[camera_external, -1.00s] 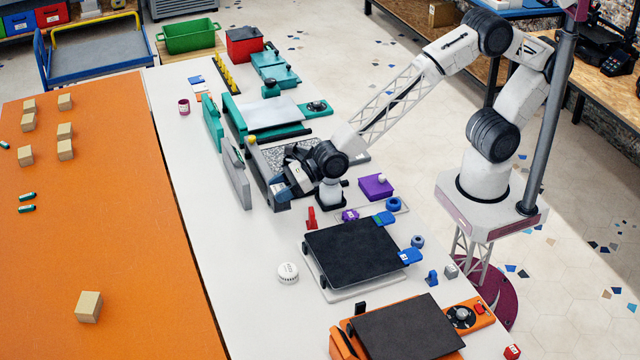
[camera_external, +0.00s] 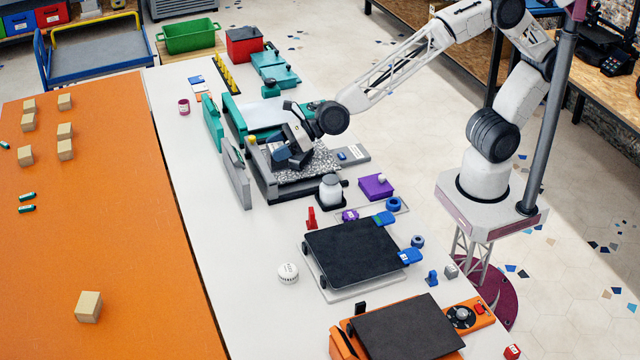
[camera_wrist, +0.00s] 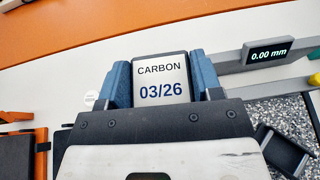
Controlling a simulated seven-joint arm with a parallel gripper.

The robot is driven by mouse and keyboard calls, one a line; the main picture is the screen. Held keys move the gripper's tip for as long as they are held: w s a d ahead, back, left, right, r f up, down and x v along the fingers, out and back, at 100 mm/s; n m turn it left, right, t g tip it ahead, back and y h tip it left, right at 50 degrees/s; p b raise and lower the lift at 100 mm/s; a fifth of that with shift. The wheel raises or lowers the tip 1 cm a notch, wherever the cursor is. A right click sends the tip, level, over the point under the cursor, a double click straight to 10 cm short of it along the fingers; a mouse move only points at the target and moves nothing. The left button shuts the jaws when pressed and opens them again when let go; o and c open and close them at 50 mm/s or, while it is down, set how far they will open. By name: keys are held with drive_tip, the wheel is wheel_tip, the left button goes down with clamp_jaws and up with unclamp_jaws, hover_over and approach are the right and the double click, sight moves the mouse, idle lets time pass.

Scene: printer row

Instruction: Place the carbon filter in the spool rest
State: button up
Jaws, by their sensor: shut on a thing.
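The carbon filter (camera_wrist: 161,72) is a dark-edged block with a white label reading CARBON 03/26. My gripper (camera_wrist: 160,85) is shut on it, with one blue finger at each side. In the external view my gripper (camera_external: 287,157) is over the grey printer with the speckled bed (camera_external: 318,163), and the filter cannot be made out there. A small black open-topped holder (camera_wrist: 284,151) lies on the speckled bed in the wrist view. I cannot tell for sure which thing is the spool rest.
A white jar (camera_external: 331,188) stands on a dark base in front of the grey printer. A grey upright panel (camera_external: 236,176) edges its left side. A teal printer (camera_external: 277,112) is behind; a black-bed printer (camera_external: 352,248) is in front.

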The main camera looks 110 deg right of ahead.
drive_tip(key=shift+s+d+r+m+h, duration=0.25)
drive_tip(key=shift+d+r+m+h, duration=0.15)
drive_tip(key=shift+d, duration=0.1)
drive_tip(key=shift+s+d+r+m+h, duration=0.3)
drive_tip(key=shift+d+h, duration=0.1)
drive_tip(key=shift+d, duration=0.1)
drive_tip(key=s+d+m+g+h, duration=0.6)
drive_tip(key=s+d+m+h, duration=0.3)
drive_tip(key=s+d, duration=0.35)
drive_tip(key=s+d+f+m+g+h, duration=0.2)
drive_tip(key=s+m+g, duration=0.5)
drive_tip(key=s, duration=0.9)
drive_tip(key=f, duration=0.5)
drive_tip(key=shift+w+f, duration=0.1)
drive_tip(key=shift+w, duration=0.15)
drive_tip(key=shift+w+d, duration=0.1)
drive_tip(key=w+d, duration=0.2)
drive_tip(key=w, duration=0.5)
drive_tip(key=w+d+f, duration=0.1)
drive_tip(key=w+d, duration=0.1)
drive_tip(key=w, duration=0.6)
drive_tip(key=shift+d+f, duration=0.2)
drive_tip(key=shift+d, duration=0.15)
drive_tip(key=shift+f, duration=0.1)
